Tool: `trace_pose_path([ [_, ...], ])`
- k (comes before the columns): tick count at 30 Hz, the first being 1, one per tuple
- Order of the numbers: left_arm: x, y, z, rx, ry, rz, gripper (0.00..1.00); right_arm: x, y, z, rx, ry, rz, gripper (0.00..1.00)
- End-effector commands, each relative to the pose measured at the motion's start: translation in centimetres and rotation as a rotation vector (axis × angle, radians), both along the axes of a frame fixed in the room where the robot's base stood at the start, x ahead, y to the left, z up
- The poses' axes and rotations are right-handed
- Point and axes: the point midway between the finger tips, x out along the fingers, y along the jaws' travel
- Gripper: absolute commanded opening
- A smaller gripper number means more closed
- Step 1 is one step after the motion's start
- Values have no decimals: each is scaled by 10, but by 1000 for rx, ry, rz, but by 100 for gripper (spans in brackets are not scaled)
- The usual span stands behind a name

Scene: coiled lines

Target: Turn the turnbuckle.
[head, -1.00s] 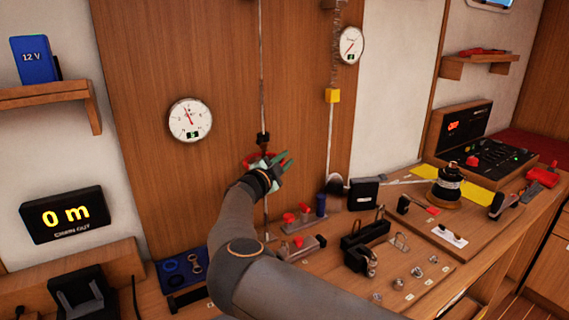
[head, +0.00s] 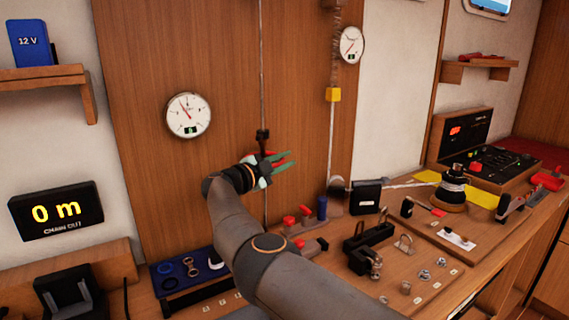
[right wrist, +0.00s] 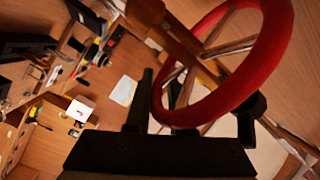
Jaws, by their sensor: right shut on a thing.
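The turnbuckle (head: 262,135) is a dark fitting on a thin vertical wire in front of the wood panel. Its red handwheel is mostly hidden behind my right gripper (head: 281,162) in the head view. In the right wrist view the red wheel (right wrist: 268,62) with its spokes fills the upper right. My right gripper (right wrist: 195,112) is shut on the wheel's rim, with one dark finger on each side of it. My left gripper is not in view.
A round dial gauge (head: 188,115) hangs left of the wire and a second one (head: 351,45) hangs to the right. A yellow block (head: 333,94) is on another line. The bench below holds red-capped parts (head: 297,218), a black holder (head: 368,235) and several metal fittings.

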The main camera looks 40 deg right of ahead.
Motion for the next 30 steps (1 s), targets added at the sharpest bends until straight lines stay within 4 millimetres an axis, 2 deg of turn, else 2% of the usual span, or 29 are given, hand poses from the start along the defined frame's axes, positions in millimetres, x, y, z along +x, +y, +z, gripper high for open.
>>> trace_pose_path([
  [1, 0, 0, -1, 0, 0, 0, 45, -1, 0, -8, 10, 9, -3, 0],
  [9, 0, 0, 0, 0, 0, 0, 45, -1, 0, -8, 10, 9, -3, 0],
  [10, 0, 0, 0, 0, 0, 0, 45, -1, 0, -8, 11, 9, -4, 25],
  [16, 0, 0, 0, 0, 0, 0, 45, -1, 0, -6, 9, 6, -2, 47],
  [30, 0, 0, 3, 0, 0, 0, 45, -1, -1, -2, 3, 3, -2, 47],
])
